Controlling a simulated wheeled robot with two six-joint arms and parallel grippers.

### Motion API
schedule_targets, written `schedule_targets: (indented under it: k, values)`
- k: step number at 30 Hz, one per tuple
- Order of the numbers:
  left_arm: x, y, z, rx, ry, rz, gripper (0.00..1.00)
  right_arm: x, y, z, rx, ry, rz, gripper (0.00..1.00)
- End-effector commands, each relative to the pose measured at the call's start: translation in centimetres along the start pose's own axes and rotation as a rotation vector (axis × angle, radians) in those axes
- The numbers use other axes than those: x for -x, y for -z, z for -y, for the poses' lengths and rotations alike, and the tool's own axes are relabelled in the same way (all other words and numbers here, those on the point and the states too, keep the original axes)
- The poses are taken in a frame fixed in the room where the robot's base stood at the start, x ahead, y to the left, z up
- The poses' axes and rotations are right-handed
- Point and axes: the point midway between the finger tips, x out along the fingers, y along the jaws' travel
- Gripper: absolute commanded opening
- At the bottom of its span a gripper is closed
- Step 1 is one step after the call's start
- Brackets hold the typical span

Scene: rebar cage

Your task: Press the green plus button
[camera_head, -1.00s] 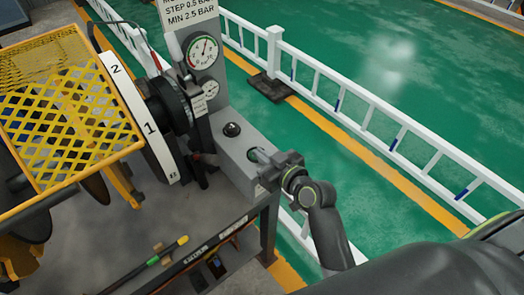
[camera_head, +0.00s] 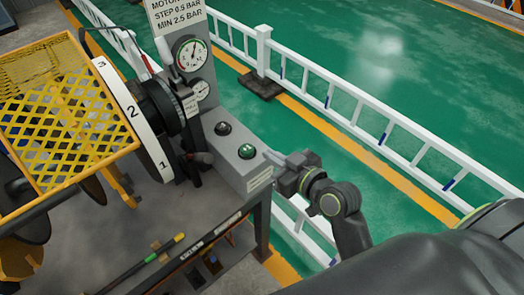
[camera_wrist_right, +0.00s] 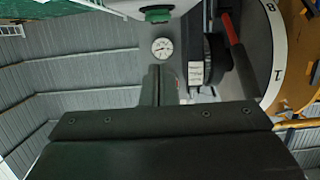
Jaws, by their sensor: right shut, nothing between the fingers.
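The green plus button (camera_head: 246,151) sits on top of the grey control box, at the end nearer my right gripper. A green-topped part, apparently this button, shows at the top edge of the right wrist view (camera_wrist_right: 157,15). My right gripper (camera_head: 270,156) is shut and empty, just to the right of the button and apart from it in the head view. Its closed fingers also show in the right wrist view (camera_wrist_right: 155,85). My left gripper is not in view.
A second, dark button (camera_head: 222,128) sits farther back on the box (camera_head: 228,160). A gauge (camera_head: 192,54) stands behind it. A numbered wheel (camera_head: 135,112) and yellow mesh guard (camera_head: 65,115) are at left. A white railing (camera_head: 340,90) runs behind.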

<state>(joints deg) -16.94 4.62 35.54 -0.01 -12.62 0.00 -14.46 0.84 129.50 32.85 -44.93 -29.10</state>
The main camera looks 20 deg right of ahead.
Motion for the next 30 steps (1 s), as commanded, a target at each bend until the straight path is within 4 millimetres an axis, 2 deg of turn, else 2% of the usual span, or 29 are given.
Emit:
schedule_targets:
  k: [3, 7, 30]
  values:
    - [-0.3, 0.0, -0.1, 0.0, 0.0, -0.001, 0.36, 1.1, -0.1, 0.0, 0.0, 0.0, 0.001, 0.0]
    - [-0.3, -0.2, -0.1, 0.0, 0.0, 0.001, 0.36, 1.7, 0.0, 0.0, 0.0, 0.001, 0.0, 0.0]
    - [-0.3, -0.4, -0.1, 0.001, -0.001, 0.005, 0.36, 1.7, 0.1, 0.0, -0.001, 0.001, 0.0, 0.0]
